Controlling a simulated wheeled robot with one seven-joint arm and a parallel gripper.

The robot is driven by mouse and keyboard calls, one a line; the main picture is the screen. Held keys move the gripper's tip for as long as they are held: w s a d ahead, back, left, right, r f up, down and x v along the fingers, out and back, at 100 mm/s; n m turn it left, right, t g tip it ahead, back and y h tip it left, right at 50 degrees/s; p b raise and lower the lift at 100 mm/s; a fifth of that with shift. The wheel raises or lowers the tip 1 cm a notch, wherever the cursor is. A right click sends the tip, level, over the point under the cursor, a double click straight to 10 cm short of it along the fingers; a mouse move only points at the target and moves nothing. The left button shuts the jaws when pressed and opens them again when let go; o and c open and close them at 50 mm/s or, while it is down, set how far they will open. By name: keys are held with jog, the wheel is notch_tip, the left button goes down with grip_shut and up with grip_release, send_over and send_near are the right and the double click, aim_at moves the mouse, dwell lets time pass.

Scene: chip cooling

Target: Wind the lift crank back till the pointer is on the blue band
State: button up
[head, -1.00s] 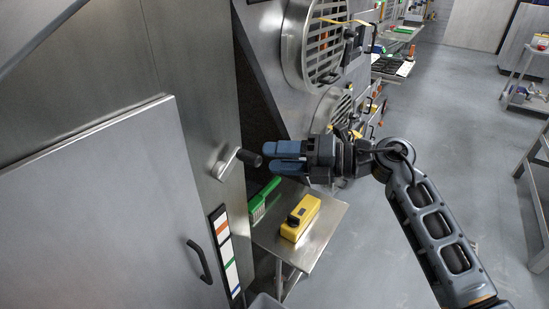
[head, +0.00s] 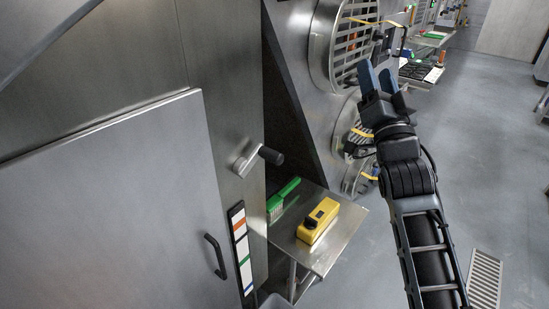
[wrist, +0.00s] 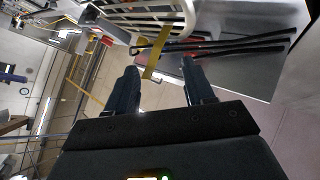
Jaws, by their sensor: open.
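The lift crank (head: 247,160) sticks out of the steel cabinet's side panel, with its dark handle knob (head: 271,155) pointing right. Below it is an upright scale strip (head: 241,250) with orange, green and blue bands on white. I cannot make out a pointer on it. My gripper (head: 378,77) is open and empty, well to the right of the crank and above it, in front of the round slatted guards. In the wrist view my gripper (wrist: 160,82) shows two spread fingers with nothing between them; the crank is not in that view.
A small steel shelf (head: 330,247) below the crank holds a yellow device (head: 318,221) and a green brush (head: 284,197). A cabinet door with a dark handle (head: 215,256) is at left. Round slatted guards (head: 350,50) stand behind my gripper. Open floor lies to the right.

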notch_tip(320, 180, down, 6)
jog(key=m+g+h, duration=0.1)
jog(key=m+g, duration=0.2)
jog(key=m, duration=0.4)
jog(key=m+g+y, duration=0.7)
jog(key=g+y, duration=0.3)
jog(key=y, duration=0.2)
send_near(281, 161)
jog(key=x, duration=0.4)
jog(key=shift+w+f+y+b, duration=0.15)
jog(key=shift+y+b, duration=0.15)
jog(key=shift+b, duration=0.05)
jog(key=x, duration=0.7)
jog(key=shift+w+a+p, duration=0.2)
jog(key=shift+p, duration=0.1)
jog(key=shift+f, duration=0.1)
grip_shut()
